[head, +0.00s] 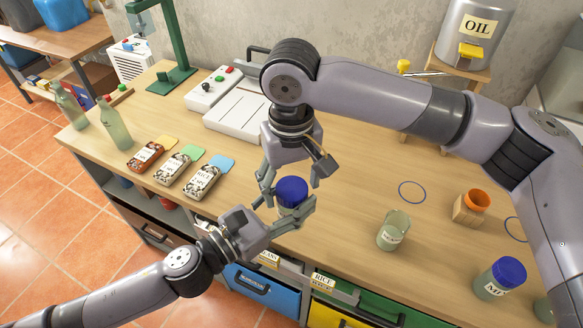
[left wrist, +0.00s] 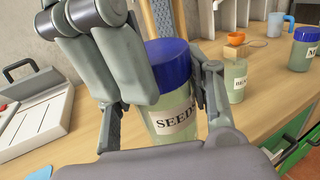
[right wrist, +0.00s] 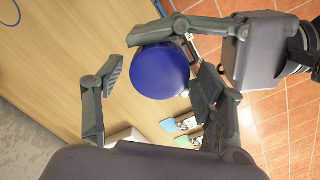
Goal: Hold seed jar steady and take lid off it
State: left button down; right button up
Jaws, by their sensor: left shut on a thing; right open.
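The seed jar, a pale green jar (left wrist: 172,112) labelled "SEEDS", stands upright with its blue lid (head: 292,191) on. My left gripper (head: 284,212) is shut around the jar's body, below the lid, near the front edge of the bench. My right gripper (head: 292,180) is above the jar, pointing down and open. In the right wrist view the round lid (right wrist: 160,70) lies ahead, between and beyond the open fingers, which appear apart from it. In the head view much of the jar's body is hidden by the left fingers.
Three label-topped packets (head: 202,182) lie left on the wooden bench. Glass bottles (head: 115,125) stand further left. A white device (head: 238,112) sits behind. Drawers (head: 262,287) line the front.

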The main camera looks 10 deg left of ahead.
jog(key=shift+f, duration=0.3)
jog(key=shift+c, duration=0.5)
jog(key=c, duration=1.1)
jog(key=n, duration=0.6)
jog(key=shift+c, duration=0.2)
jog(key=o, duration=1.3)
jog(key=shift+r, duration=0.15)
